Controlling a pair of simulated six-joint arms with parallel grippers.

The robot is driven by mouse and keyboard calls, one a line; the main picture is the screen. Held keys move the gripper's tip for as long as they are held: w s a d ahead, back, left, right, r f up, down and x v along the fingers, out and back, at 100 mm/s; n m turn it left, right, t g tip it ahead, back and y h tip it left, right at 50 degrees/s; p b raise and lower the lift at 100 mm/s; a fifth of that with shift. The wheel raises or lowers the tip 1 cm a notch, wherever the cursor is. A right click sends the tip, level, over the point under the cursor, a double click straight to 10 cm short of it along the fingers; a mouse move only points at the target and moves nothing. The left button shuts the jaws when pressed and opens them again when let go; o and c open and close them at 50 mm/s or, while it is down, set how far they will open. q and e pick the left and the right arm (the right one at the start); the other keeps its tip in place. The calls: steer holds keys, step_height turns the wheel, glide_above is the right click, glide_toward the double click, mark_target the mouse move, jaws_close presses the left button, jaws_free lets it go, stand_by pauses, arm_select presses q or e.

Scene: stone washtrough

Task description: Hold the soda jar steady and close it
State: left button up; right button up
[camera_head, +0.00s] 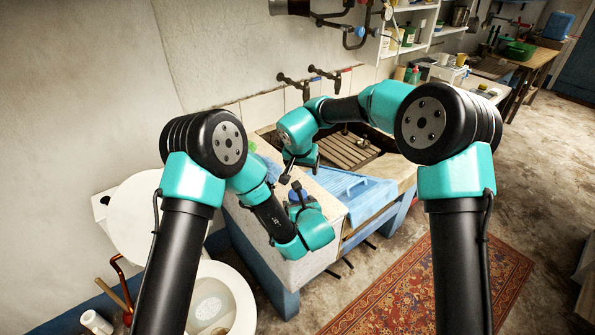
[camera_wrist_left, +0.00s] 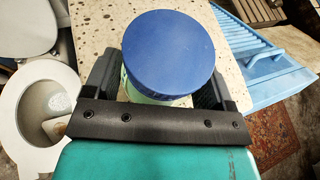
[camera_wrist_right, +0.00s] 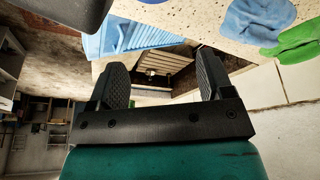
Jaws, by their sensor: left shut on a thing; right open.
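The soda jar (camera_wrist_left: 160,99) is pale green below a wide, round blue lid (camera_wrist_left: 170,50) in the left wrist view. The lid sits over its mouth; I cannot tell how tightly. My left gripper (camera_wrist_left: 160,85) is shut on the jar, with one finger on each side. In the head view the left gripper (camera_head: 297,199) is over the speckled stone top, and the lid shows there only as a small blue patch. My right gripper (camera_head: 301,169) is just above and behind it, open. In the right wrist view nothing is between its fingers (camera_wrist_right: 161,80).
A light blue washboard (camera_head: 355,192) lies right of the jar. Behind it is the trough with a slatted wooden rack (camera_head: 348,150). A blue cloth (camera_wrist_right: 255,20) and a green cloth (camera_wrist_right: 295,42) lie on the stone top (camera_wrist_right: 205,12). A toilet (camera_head: 222,295) stands at lower left.

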steer(key=s+g, duration=0.2)
steer(key=s+a+r+n, duration=0.1)
steer(key=shift+a+g+y, duration=0.1)
steer(key=shift+g+y, duration=0.3)
steer(key=shift+s+a+r+n+g, duration=0.2)
steer(key=shift+s+r+n+g, duration=0.1)
steer(key=shift+s+g, duration=0.15)
steer(key=shift+f, duration=0.15)
steer(key=shift+f, duration=3.95)
steer(key=shift+c, duration=0.2)
steer(key=c, duration=0.6)
steer(key=o, duration=0.9)
